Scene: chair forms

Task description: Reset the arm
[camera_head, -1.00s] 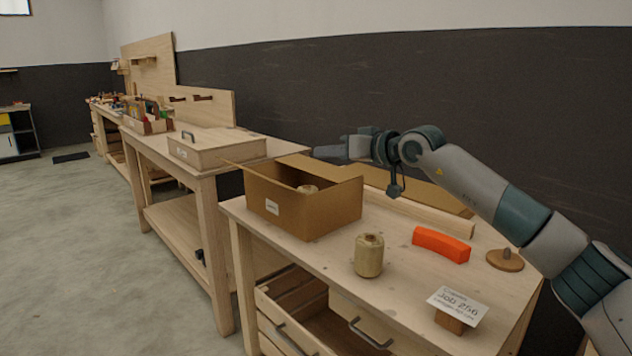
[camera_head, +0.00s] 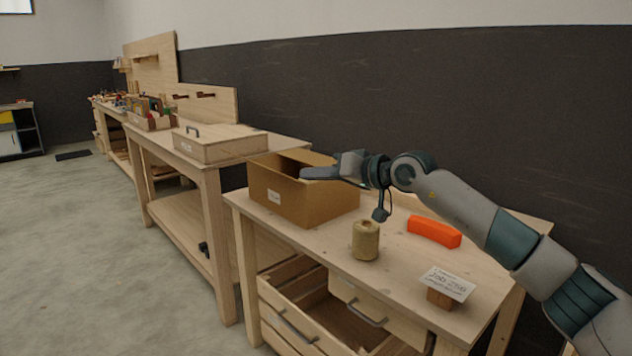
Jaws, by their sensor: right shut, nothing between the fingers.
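My right arm comes in from the right in the head view. My right gripper (camera_head: 312,173) is shut and empty. It appears over the right rim of the open cardboard box (camera_head: 305,201); I cannot tell whether it touches the box. The box stands on the near workbench (camera_head: 395,272). The inside of the box is mostly hidden from this angle. My left gripper is out of view.
A spool of twine (camera_head: 366,240), an orange curved piece (camera_head: 434,232) and a job card on a wooden block (camera_head: 447,284) stand on the bench. A lidded wooden case (camera_head: 220,147) is on the bench behind. An open drawer (camera_head: 330,318) juts out in front.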

